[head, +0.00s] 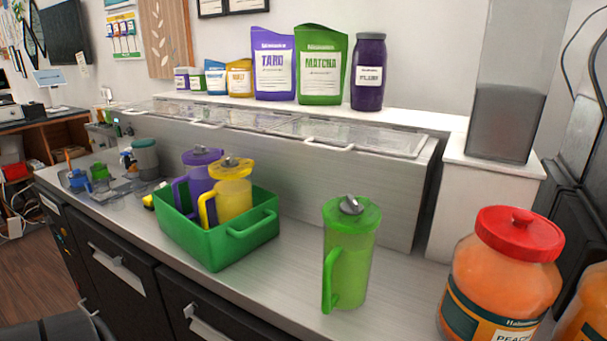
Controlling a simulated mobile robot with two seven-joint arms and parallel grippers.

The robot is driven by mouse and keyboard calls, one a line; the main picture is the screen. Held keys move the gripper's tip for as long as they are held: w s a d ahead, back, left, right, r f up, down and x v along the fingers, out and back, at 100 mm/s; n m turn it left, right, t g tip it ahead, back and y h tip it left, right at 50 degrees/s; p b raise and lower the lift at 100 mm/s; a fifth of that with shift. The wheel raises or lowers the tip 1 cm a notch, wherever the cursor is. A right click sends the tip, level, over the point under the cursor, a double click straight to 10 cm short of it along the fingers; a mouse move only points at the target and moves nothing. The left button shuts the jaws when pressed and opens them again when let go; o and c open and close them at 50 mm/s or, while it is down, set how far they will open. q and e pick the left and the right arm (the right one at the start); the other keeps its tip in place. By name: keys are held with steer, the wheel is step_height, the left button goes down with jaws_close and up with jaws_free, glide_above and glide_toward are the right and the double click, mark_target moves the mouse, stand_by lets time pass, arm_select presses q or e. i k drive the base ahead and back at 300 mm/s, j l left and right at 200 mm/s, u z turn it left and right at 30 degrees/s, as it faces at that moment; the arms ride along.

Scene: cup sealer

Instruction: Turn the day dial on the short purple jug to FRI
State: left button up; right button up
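The purple jug (198,183) stands upright in the green bin (214,246), behind and left of a yellow jug (234,197). Its purple lid has a small grey dial (201,150) on top, and its handle is on the left. The dial's day marks are too small to read. The yellow jug hides part of its right side, and the bin wall hides its lower part. A taller green jug (347,262) with a grey dial stands alone on the counter to the right. Neither of my grippers is in view.
A large orange jar (500,285) with a red lid stands at the front right of the counter. Cups, bottles and small items (100,180) stand left of the bin. The steel counter (295,270) is clear between the bin and the green jug.

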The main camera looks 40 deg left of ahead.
mark_target(200, 150)
steer(key=u, duration=2.1)
